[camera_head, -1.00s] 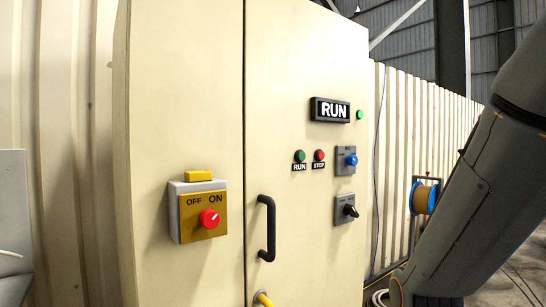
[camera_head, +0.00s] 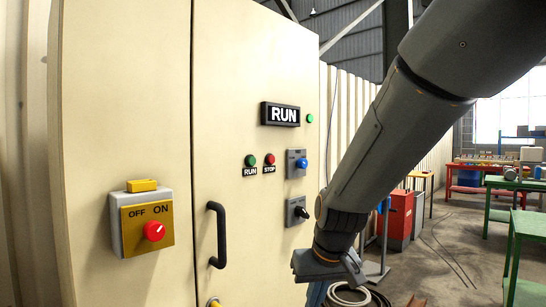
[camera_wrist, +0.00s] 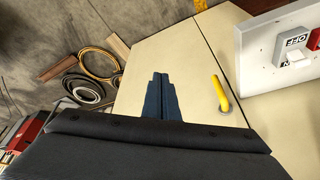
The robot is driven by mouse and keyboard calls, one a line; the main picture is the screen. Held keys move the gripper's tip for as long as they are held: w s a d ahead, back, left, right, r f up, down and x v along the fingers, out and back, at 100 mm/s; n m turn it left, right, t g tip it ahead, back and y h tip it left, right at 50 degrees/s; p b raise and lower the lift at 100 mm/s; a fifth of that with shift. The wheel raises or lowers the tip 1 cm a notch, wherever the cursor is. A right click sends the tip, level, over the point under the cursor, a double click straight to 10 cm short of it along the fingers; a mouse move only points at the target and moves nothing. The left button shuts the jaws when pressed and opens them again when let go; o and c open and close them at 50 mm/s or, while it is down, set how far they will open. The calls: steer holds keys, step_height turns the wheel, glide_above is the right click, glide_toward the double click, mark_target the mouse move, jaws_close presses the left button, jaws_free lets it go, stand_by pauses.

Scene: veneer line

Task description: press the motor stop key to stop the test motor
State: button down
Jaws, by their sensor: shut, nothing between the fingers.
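The red STOP key (camera_head: 269,159) sits on the right door of the cream cabinet (camera_head: 120,80), with its STOP label below it. The green RUN key (camera_head: 250,160) is just to its left. Above is the RUN sign (camera_head: 280,114), with a small green lamp (camera_head: 309,118) at its right. My gripper (camera_wrist: 160,77) shows in the wrist view as dark blue fingers closed together, with nothing between them. In the head view my arm's end is low, right of the cabinet and below the STOP key, apart from it. The STOP key is not visible in the wrist view.
A black door handle (camera_head: 217,234), a red rotary switch (camera_head: 154,231) on a yellow plate, a blue knob (camera_head: 301,163) and a black selector (camera_head: 300,212) stick out from the cabinet. Coiled hoses (camera_wrist: 88,78) lie on the floor. Open floor (camera_head: 450,250) extends to the right.

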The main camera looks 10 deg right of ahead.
mark_target(271, 160)
steer(key=w+d+r+t+p, duration=0.1)
steer(key=w+r, duration=0.4)
steer(key=r, duration=0.5)
steer(key=w+d+r+t+p, duration=0.1)
steer(key=w+r+t, duration=0.2)
steer(key=r, duration=0.7)
steer(key=w+d+r+n+t+p, duration=0.1)
steer(key=w+r+t, duration=0.1)
steer(key=w+r, duration=0.5)
step_height(271, 160, up, 4)
steer(key=shift+w+f+t, duration=0.1)
steer(key=shift+w+t, duration=0.15)
steer(key=shift+t, duration=0.05)
steer(key=shift+a, duration=0.1)
steer(key=w+a+p, duration=0.5)
steer(key=w+p, duration=0.1)
steer(key=w, duration=0.1)
steer(key=shift+p, duration=0.35)
steer(key=shift+w+a, duration=0.1)
steer(key=shift+w, duration=0.05)
steer(key=shift+w+a, duration=0.2)
steer(key=shift+w, duration=0.05)
